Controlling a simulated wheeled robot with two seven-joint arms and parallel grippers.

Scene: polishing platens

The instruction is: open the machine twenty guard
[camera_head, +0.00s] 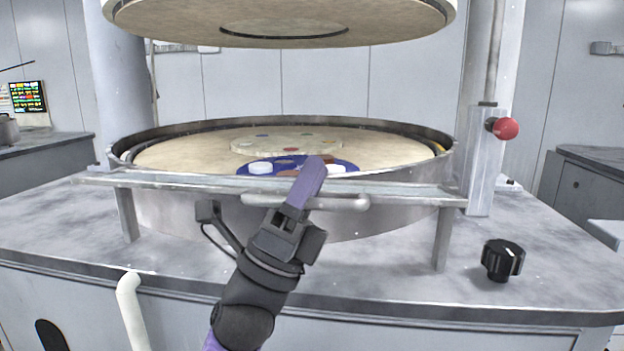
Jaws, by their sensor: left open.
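The machine guard (400,190) is a grey metal rail across the front of the round polishing basin, standing on short posts at both ends. A rounded bar handle (345,203) runs along its front middle. My left gripper (316,168) comes up from the bottom of the head view, its purple fingers over the handle and rail. It is open; the fingers overlap, so I cannot tell whether they touch or straddle the handle. The arm hides part of the handle and rail. My right gripper is out of view.
Behind the guard is the basin (185,156) with a pale platen and a blue carrier (335,160) holding white and brown discs. A large round upper plate (190,22) hangs above. A red knob (505,128) is at right, a black knob (502,260) on the worktop.

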